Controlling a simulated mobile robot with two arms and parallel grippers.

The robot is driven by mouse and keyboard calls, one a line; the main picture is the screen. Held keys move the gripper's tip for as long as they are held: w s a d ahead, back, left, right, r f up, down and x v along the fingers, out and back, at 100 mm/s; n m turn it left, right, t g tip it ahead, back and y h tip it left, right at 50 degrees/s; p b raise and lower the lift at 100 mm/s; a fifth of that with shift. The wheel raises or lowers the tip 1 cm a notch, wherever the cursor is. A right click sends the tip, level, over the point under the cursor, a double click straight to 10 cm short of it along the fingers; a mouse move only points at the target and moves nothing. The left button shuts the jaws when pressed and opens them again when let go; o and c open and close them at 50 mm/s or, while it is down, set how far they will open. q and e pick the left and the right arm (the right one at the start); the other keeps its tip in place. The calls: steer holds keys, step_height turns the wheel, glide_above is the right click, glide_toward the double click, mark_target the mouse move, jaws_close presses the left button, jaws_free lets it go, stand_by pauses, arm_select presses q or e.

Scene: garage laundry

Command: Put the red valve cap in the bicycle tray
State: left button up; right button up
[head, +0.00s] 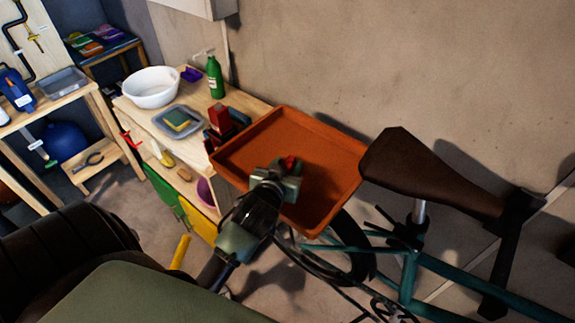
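The bicycle tray (335,143) is a wide, shallow orange-brown tray behind the bicycle's saddle, above the rear wheel. My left gripper (285,172) reaches over the tray's near left part from below. A small red piece, the red valve cap (291,162), shows at the tips of my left gripper, which looks shut on it. The gripper hides part of the cap, and the exact height above the tray floor is hard to tell. The rest of the tray looks empty. My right gripper is not in view.
The teal bicycle (450,278) has a brown saddle (425,172) right of the tray. A wooden bench to the left holds a white basin (152,88), a green bottle (214,77), a grey dish with a sponge (178,122) and a red-topped object (219,118) near the tray.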

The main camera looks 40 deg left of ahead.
arm_select(q)
steer(key=shift+d+r, duration=0.1)
steer(key=shift+r, duration=0.05)
steer(key=v, duration=1)
steer(key=shift+s+d+r+b, duration=0.1)
steer(key=shift+s+r+b, duration=0.1)
steer(key=shift+s+b, duration=0.15)
steer(key=shift+s+d+r, duration=0.15)
steer(key=shift+s+r, duration=0.1)
steer(key=shift+s, duration=0.25)
steer(key=shift+f, duration=0.1)
